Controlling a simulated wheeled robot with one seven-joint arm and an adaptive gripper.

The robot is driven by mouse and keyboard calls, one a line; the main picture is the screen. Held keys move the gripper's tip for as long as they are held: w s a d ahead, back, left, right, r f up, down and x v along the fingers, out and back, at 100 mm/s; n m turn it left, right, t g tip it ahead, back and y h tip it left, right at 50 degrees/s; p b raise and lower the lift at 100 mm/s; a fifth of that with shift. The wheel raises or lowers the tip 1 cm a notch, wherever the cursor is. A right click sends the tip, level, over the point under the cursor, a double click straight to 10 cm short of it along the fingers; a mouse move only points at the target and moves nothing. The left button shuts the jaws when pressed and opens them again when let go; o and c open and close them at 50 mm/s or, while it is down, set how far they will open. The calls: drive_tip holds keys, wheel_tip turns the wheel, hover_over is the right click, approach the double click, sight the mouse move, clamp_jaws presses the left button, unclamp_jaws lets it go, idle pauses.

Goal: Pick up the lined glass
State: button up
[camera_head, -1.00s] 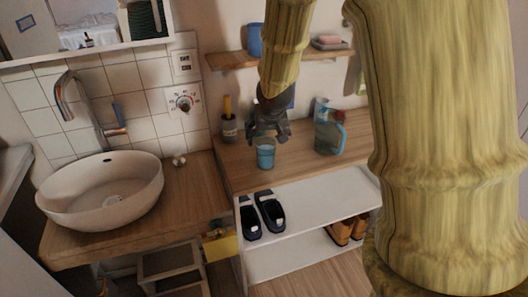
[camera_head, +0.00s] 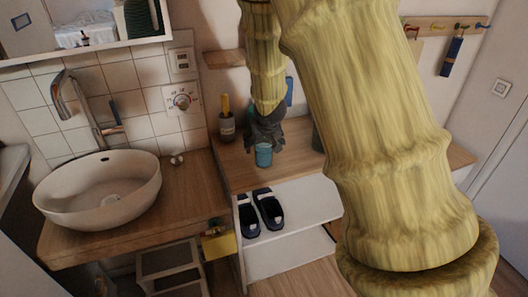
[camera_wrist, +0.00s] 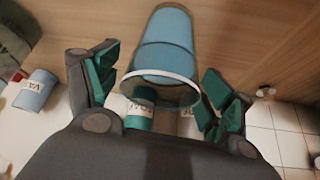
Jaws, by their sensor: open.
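The glass (camera_head: 264,155) is a blue cup standing on the wooden shelf top, near its front edge. In the wrist view the glass (camera_wrist: 165,50) shows a pale rim and blue sides. My gripper (camera_wrist: 160,82) is open, with one green-padded finger on each side of the glass and gaps between the pads and its sides. In the head view my gripper (camera_head: 264,138) is right at the glass and covers its upper part.
A holder with a yellow-handled tool (camera_head: 227,127) stands to the left on the wooden top (camera_head: 235,172). A blue-green thing (camera_head: 317,140) is mostly hidden behind my arm. Dark shoes (camera_head: 268,210) sit on the white shelf below. A white basin (camera_head: 98,190) is at the left.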

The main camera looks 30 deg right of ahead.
drive_tip(key=shift+x, duration=1.1)
drive_tip(key=shift+c, duration=0.3)
drive_tip(key=c, duration=1.1)
